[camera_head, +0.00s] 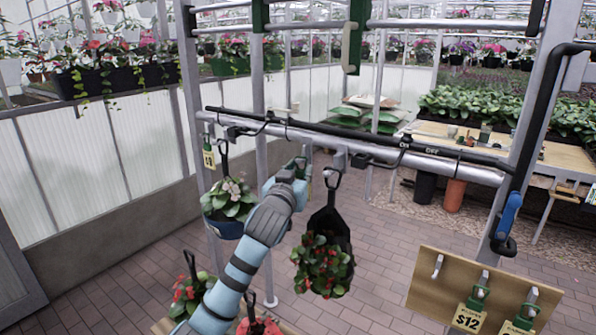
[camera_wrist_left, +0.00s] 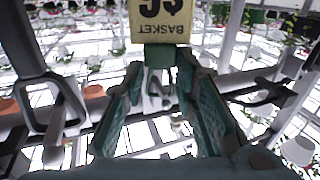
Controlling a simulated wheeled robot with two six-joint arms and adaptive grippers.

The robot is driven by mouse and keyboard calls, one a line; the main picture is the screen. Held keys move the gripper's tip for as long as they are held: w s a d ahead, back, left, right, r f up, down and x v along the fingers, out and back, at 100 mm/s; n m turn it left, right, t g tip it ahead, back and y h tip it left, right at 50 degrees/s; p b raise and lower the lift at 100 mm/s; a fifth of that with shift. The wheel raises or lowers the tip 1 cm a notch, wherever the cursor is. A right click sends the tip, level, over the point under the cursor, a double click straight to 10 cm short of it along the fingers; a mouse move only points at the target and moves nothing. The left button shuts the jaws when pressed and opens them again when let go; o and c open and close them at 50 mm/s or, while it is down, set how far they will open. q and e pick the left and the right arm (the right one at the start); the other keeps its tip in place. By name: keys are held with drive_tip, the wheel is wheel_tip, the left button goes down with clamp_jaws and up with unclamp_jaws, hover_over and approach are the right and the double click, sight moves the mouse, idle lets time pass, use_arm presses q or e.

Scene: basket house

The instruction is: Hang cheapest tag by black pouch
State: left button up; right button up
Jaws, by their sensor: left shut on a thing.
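My left gripper (camera_head: 302,165) is at the rail, left of the black pouch's handle. It is shut on the green clip of a price tag (camera_wrist_left: 160,25). In the left wrist view the tag appears upside down with the word BASKET; its price is partly cut off. The black pouch (camera_head: 338,222) hangs from the rail with red flowers in it. A tag (camera_head: 208,157) hangs at the rail's left end, above a blue basket (camera_head: 225,228) with pale flowers. A $12 tag (camera_head: 467,318) and another tag (camera_head: 520,322) hang on the wooden board (camera_head: 430,292). My right gripper is out of view.
The metal rail (camera_head: 440,165) crosses the view, with a black bar marked ON and OFF above it. A metal post with a blue handle (camera_head: 507,215) stands at right. Potted plants (camera_head: 190,290) sit below at left. The board's left hook (camera_head: 437,266) is empty.

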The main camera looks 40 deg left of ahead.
use_arm(q)
drive_tip(key=o, duration=0.9)
drive_tip(key=shift+o, duration=0.2)
